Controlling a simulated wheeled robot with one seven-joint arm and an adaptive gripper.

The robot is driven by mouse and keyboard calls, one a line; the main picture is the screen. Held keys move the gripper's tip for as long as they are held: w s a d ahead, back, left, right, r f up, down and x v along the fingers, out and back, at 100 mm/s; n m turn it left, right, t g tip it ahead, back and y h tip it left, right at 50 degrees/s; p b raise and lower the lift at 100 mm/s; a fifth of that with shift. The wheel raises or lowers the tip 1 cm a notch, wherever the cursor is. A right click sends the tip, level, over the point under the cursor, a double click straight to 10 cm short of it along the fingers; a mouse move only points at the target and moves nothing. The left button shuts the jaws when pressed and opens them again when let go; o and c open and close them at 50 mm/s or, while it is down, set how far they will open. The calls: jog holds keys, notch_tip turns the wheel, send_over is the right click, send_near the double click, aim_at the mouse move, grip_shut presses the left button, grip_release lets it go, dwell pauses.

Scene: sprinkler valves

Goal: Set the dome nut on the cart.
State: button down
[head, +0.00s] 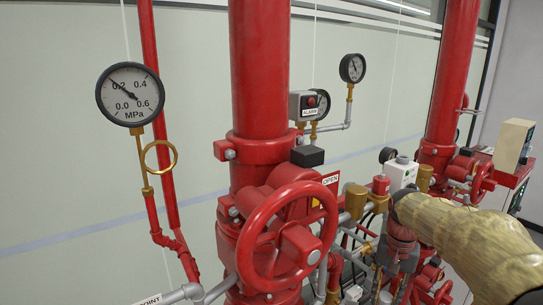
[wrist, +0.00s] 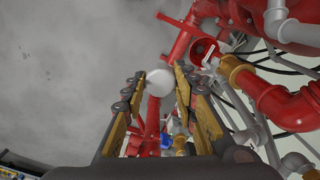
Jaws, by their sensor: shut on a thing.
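My gripper (wrist: 160,72) is shut on a pale grey, rounded piece, the dome nut (wrist: 160,84), held between the fingertips in the wrist view. Red pipework shows beyond and below it. In the head view my tan-sleeved arm reaches in from the right and bends down among the valves; the fingers and the nut cannot be made out there. I cannot pick out the cart for certain; a red-topped unit with a beige box on it (head: 515,145) stands at the far right of the head view.
A large red handwheel (head: 286,236) and a thick red riser (head: 260,90) stand left of my arm. Brass fittings, a white box (head: 402,174) and smaller pipes crowd around it. In the wrist view, red and brass pipes (wrist: 270,98) fill the right; bare grey floor (wrist: 70,60) lies left.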

aim_at(386, 297)
jog(key=shift+r, duration=0.15)
notch_tip(386, 297, up, 5)
jog(key=p, duration=0.4)
jog(key=shift+f, duration=0.2)
